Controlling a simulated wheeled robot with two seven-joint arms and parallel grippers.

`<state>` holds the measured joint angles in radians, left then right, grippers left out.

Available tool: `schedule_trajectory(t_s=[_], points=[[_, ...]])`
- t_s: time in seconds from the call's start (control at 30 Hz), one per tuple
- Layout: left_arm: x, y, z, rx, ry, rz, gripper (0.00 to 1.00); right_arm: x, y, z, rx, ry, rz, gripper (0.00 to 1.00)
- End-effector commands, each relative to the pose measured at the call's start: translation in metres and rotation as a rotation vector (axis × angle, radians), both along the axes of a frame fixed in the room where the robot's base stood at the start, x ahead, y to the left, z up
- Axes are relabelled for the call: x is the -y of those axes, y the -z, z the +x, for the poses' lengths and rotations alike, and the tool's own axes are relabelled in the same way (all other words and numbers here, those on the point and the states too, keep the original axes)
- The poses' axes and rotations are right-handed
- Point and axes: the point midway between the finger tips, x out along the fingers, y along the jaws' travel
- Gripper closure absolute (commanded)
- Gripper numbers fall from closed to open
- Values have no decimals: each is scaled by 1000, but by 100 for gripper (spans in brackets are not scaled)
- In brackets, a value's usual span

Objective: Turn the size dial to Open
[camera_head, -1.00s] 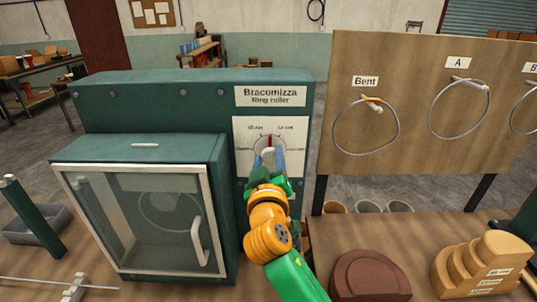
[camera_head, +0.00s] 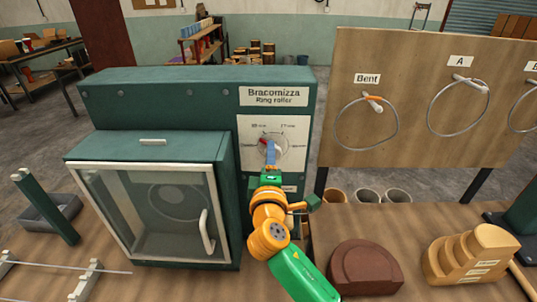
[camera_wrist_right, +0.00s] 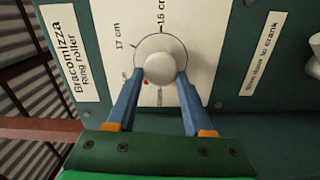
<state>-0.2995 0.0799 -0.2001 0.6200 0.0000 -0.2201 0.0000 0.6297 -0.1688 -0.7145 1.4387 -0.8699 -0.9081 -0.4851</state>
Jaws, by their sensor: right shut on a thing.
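The size dial is a pale round knob (camera_wrist_right: 160,68) on a white plate of the green ring roller (camera_head: 200,100). In the head view the dial (camera_head: 264,141) shows its red mark at upper left. Labels "17 cm" and "15 cm" are readable in the wrist view; a label by the red mark is too small and partly hidden to read. My right gripper (camera_wrist_right: 153,82) is shut on the knob, one blue finger on each side; in the head view the gripper (camera_head: 271,152) covers the dial's lower part. My left gripper is not in view.
A glass-fronted guard (camera_head: 165,210) with a white handle closes the machine's left part. A board (camera_head: 420,130) with hanging rings stands at right. A brown block (camera_head: 365,268) and a stepped wooden block (camera_head: 470,258) sit on the table.

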Motion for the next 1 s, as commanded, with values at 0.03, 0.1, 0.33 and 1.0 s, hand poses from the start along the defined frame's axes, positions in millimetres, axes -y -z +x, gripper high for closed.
schedule_trajectory(t_s=[0.03,0.1,0.33,1.0], points=[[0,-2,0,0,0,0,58,2,-5,1,9,4,-42,100],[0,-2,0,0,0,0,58,2,-4,1,11,5,-107,100],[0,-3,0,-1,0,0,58,2,-5,1,14,5,-311,100],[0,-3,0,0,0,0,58,1,-6,1,19,6,-625,100]])
